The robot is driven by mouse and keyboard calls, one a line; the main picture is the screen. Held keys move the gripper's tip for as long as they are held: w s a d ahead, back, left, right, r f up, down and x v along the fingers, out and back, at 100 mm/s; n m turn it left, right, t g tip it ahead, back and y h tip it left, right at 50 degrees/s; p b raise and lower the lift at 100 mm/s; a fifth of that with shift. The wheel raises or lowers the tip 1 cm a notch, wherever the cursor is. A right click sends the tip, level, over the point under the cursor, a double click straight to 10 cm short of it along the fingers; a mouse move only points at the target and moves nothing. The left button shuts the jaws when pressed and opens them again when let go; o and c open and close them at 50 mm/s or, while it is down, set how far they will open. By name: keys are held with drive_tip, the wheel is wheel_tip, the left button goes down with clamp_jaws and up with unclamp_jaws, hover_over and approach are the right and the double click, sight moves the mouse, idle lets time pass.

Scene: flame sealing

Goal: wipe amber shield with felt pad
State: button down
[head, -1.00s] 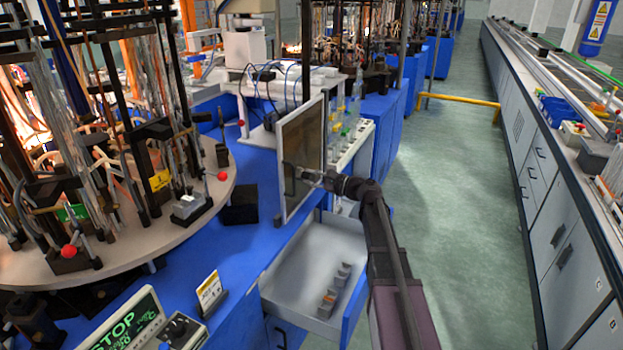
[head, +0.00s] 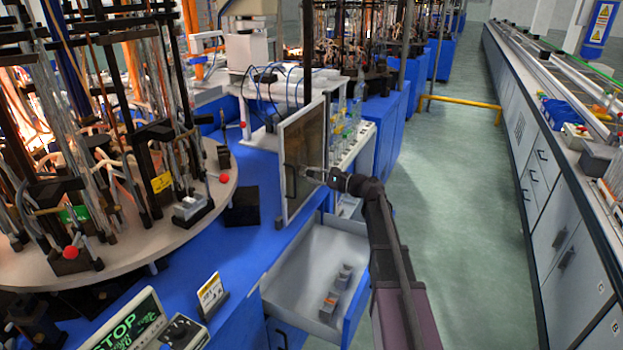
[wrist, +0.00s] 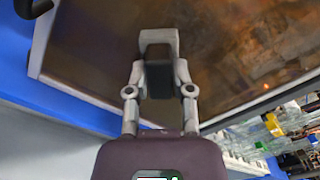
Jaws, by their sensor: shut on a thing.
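The amber shield (head: 309,132), a brownish see-through panel in a pale frame, stands upright at the edge of the blue bench. It fills much of the wrist view (wrist: 225,50), with smoky brown and orange patches. My gripper (head: 312,174) is at its lower right part in the head view. In the wrist view the gripper is shut on a dark block, apparently the felt pad (wrist: 159,80), held in front of the panel. Whether the pad touches the panel is hard to tell. In the head view the pad is not clearly distinguishable.
An open drawer (head: 297,265) with several small blocks lies below the shield. A round turntable (head: 215,190) crowded with rods and tubes stands at left. A dark handle (head: 288,181) sits on the shield's left side. The aisle floor (head: 450,220) at right is clear.

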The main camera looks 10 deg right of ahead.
drive_tip(key=shift+w+d, duration=0.45)
drive_tip(key=shift+w, duration=0.1)
drive_tip(key=shift+w+d, duration=0.55)
drive_tip(key=shift+w, duration=0.3)
drive_tip(key=shift+w+d, duration=0.5)
drive_tip(key=shift+w, duration=0.35)
drive_tip(key=shift+r+p, duration=0.75)
drive_tip(key=shift+s, duration=0.1)
drive_tip(key=shift+s+a, duration=1.25)
drive_tip(key=shift+s, duration=0.3)
